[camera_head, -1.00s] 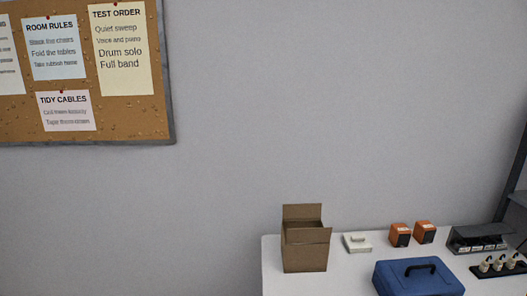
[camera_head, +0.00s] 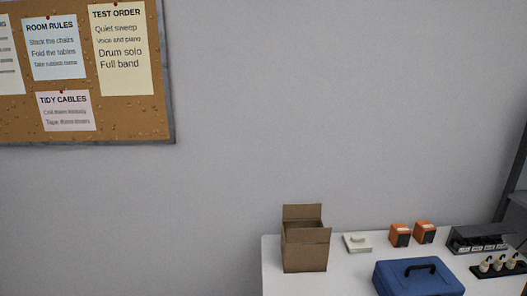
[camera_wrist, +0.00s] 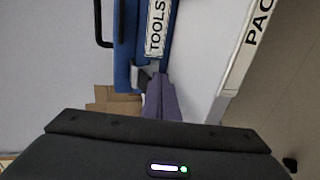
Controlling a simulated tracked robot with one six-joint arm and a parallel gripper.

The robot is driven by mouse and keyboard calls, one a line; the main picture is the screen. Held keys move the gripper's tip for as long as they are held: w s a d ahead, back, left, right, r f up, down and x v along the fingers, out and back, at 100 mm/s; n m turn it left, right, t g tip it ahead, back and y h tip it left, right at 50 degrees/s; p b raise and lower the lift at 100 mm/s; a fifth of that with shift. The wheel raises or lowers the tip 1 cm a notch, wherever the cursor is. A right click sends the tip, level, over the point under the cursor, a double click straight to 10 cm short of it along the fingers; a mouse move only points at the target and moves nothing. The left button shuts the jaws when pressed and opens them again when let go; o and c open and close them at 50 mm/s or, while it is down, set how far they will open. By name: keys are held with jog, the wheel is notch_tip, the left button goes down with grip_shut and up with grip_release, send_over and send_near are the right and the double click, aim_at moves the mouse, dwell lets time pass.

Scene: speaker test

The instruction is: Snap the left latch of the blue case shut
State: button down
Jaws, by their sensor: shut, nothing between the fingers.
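The blue case (camera_head: 418,279) lies on the white table with its lid down and black handle on top; the frame's bottom edge cuts off its front. In the wrist view the case (camera_wrist: 124,45) shows turned sideways, with a white TOOLS label (camera_wrist: 157,28) on its front. A grey latch (camera_wrist: 136,76) sits near the label's lower end. My gripper (camera_wrist: 160,80) is shut and empty, its purplish fingers right beside the latch. I cannot tell whether they touch it, or whether the latch is fully closed. The gripper is not in the head view.
An open cardboard box (camera_head: 305,250) stands left of the case. A small white item (camera_head: 357,243), two orange boxes (camera_head: 400,235) and a dark rack (camera_head: 480,239) stand behind. A black tray (camera_head: 497,269) with several pale pieces is at right. The table's labelled edge (camera_wrist: 236,60) runs nearby.

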jog(key=shift+s, duration=0.15)
jog(key=s, duration=0.6)
jog(key=shift+s, duration=0.35)
dwell(0.4)
